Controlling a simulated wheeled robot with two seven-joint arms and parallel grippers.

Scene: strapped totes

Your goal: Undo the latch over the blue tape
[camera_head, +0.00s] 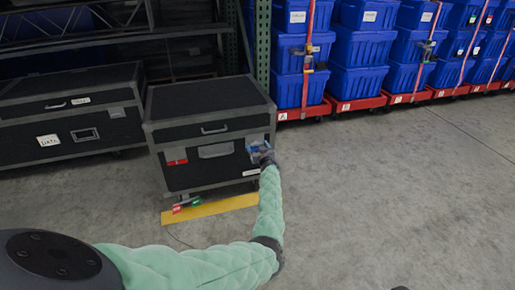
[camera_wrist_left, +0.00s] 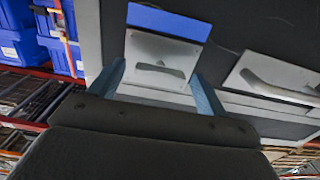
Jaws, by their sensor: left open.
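The black case (camera_head: 205,97) with grey edges stands on the floor. In the left wrist view the blue tape (camera_wrist_left: 168,23) is a strip along one edge of the metal latch (camera_wrist_left: 150,50), which has a dark curved slot. My left gripper (camera_wrist_left: 158,72) is open, with one blue-grey finger on each side of the latch plate. I cannot tell whether the fingers touch it. In the head view the left gripper (camera_head: 262,150) is at the right part of the case front and hides much of the latch. My right gripper is not in view.
A red-taped latch (camera_head: 176,157) and a grey handle (camera_head: 216,150) are on the same case front. Another black case (camera_head: 70,118) stands to the left. Blue totes (camera_head: 358,82) on red dollies line the back. Yellow floor tape (camera_head: 225,205) lies in front; the floor right is clear.

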